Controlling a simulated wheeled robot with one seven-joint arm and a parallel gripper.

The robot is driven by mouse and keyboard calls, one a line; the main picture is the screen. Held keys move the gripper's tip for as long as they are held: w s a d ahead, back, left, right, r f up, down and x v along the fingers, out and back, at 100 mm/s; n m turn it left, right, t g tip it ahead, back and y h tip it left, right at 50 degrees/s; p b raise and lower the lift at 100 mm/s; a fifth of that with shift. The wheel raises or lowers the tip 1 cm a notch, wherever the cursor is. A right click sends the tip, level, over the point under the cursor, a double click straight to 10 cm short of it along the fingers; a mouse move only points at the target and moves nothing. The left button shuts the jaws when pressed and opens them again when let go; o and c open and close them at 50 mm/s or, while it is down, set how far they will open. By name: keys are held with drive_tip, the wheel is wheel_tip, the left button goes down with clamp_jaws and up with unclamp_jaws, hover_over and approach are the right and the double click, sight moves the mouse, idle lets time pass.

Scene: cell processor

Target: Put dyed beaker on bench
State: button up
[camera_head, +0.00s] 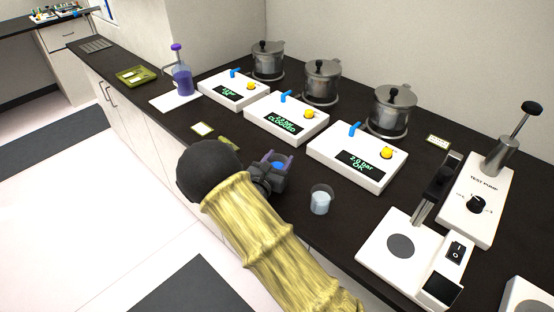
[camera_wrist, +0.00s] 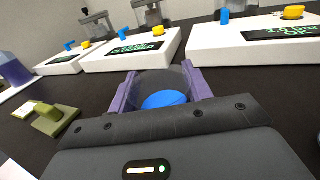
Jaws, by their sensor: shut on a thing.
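A clear beaker with blue liquid (camera_wrist: 165,100) sits between the two purple fingers of my gripper (camera_wrist: 162,88) in the wrist view. My gripper (camera_head: 277,161) is shut on it; in the head view only a patch of the blue (camera_head: 279,165) shows between the fingers. The beaker looks roughly upright. My gripper hides its lower part, so I cannot tell whether its base touches the dark bench (camera_head: 232,128). A second beaker with pale liquid (camera_head: 320,200) stands on the bench to the right of my gripper.
Three white control boxes (camera_head: 290,134) with blue levers and yellow knobs stand behind my gripper, with metal pots (camera_head: 393,108) behind them. A purple-filled vessel (camera_head: 183,83) is at left. A white stirrer-like plate (camera_head: 375,228) and test pump (camera_head: 485,210) are at right.

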drive_tip(key=shift+d+r, duration=0.1)
drive_tip(key=shift+d, duration=0.05)
drive_tip(key=shift+s, duration=0.1)
drive_tip(key=shift+f, duration=0.25)
drive_tip(key=o, duration=1.4)
drive_tip(key=shift+r, duration=0.15)
drive_tip(key=shift+r, duration=0.2)
drive_tip(key=shift+s+a+f, duration=0.15)
drive_tip(key=shift+s+a, duration=0.15)
drive_tip(key=shift+a, duration=0.05)
drive_tip(key=b+v, duration=0.1)
drive_tip(key=v, duration=1)
drive_tip(key=shift+s+b, duration=0.15)
drive_tip(key=shift+b, duration=0.2)
